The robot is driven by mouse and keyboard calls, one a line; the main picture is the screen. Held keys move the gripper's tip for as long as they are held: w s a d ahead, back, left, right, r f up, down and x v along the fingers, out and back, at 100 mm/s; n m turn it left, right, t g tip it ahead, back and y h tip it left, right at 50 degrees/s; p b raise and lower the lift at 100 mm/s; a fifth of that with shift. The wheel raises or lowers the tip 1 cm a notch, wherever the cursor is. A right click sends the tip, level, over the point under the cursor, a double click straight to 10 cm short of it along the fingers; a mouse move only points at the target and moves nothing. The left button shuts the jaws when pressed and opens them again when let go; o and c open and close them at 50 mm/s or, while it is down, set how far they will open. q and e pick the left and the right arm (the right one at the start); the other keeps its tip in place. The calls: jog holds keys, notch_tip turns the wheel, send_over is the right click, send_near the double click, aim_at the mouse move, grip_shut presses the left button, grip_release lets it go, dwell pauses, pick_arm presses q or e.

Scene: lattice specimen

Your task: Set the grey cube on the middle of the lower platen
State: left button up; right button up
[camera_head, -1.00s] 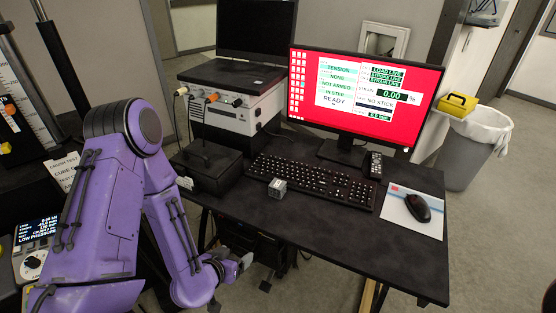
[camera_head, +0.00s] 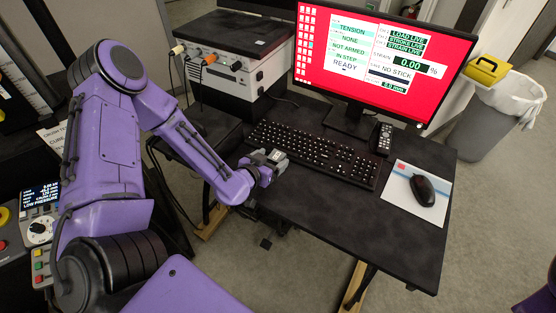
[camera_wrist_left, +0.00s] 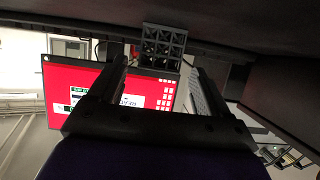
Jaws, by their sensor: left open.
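The grey cube (camera_head: 277,156) sits on the dark desk near its left front edge, in front of the keyboard. It has a lattice-like face in the left wrist view (camera_wrist_left: 163,46), where the picture is upside down. My left gripper (camera_head: 270,162) is open and reaches low over the desk edge to the cube. In the left wrist view its two fingers (camera_wrist_left: 162,70) point at the cube, which shows between and just beyond their tips. I cannot tell whether they touch it. My right gripper is not in view. The lower platen is not in view.
The keyboard (camera_head: 315,153) lies right behind the cube. A monitor (camera_head: 370,60) with a red screen, a remote (camera_head: 385,138) and a mouse (camera_head: 423,190) are on the desk. A control panel (camera_head: 40,228) stands at lower left. The desk's front right is bare.

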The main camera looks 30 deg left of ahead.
pick_arm(q)
jog(key=shift+w+d+f, duration=0.1)
jog(key=shift+w+d, duration=0.05)
jog(key=shift+w, duration=0.3)
jog(key=c, duration=1.1)
jog(key=shift+c, duration=0.6)
